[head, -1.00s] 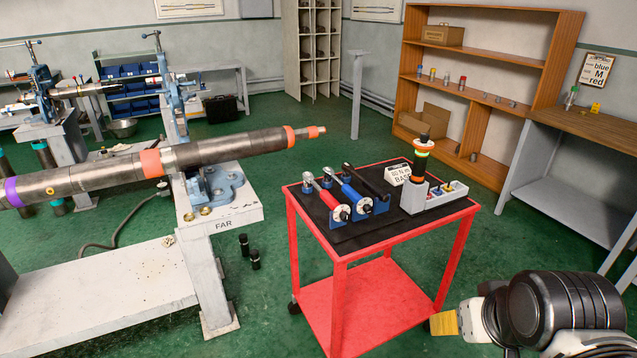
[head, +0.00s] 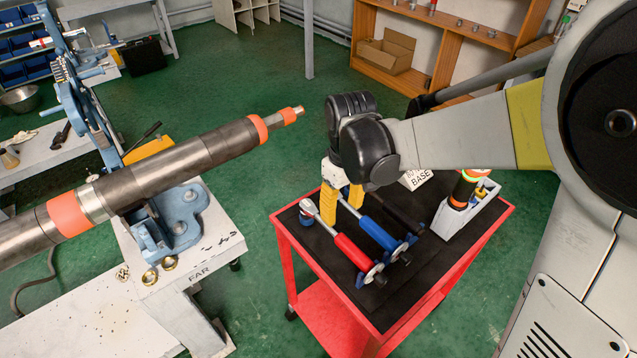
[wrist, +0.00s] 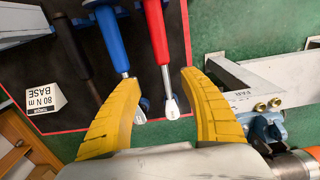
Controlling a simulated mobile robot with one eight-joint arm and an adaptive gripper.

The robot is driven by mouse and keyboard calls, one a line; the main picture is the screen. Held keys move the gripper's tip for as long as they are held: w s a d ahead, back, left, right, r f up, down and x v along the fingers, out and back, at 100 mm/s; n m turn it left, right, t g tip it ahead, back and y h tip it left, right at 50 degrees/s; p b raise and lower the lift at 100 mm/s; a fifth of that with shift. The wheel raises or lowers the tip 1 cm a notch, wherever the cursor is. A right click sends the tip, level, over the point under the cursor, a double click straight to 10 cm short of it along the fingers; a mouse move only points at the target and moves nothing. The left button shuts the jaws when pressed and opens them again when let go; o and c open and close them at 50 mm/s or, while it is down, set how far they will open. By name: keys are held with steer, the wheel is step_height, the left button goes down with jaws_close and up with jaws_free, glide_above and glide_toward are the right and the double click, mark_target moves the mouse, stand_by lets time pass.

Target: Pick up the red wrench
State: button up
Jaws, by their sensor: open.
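The red wrench (head: 350,248) lies on the black top of the red cart, its silver head toward the far left edge. It also shows in the wrist view (wrist: 157,35), with its silver end between my fingers. The blue wrench (head: 379,234) lies parallel beside it, and shows left of it in the wrist view (wrist: 112,38). My gripper (head: 341,208) is open and empty, fingers pointing down over the head ends of the wrenches. In the wrist view, my gripper (wrist: 160,80) has a yellow finger on each side of the red and blue ends. Contact cannot be told.
A black wrench (wrist: 75,48) lies beyond the blue one. A "BASE" sign (head: 416,179) and a grey holder (head: 462,212) stand on the red cart (head: 275,222). A vise stand marked FAR (head: 198,270) with a long pipe (head: 185,150) is at the left.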

mark_target(341, 237)
steer(key=f, duration=0.1)
steer(key=f+b, duration=0.1)
steer(key=f, duration=0.1)
steer(key=f+b, duration=0.1)
steer(key=shift+s+d+f, duration=0.1)
steer(key=shift+s+f, duration=0.1)
steer(key=shift+s, duration=0.1)
steer(key=shift+s+f+b, duration=0.15)
steer(key=shift+f+b, duration=0.65)
steer(key=shift+f, duration=0.75)
steer(key=shift+s+f+b, duration=0.15)
steer(key=shift+f+b, duration=0.65)
steer(key=shift+f, duration=0.75)
steer(key=shift+r, duration=0.1)
jaws_close()
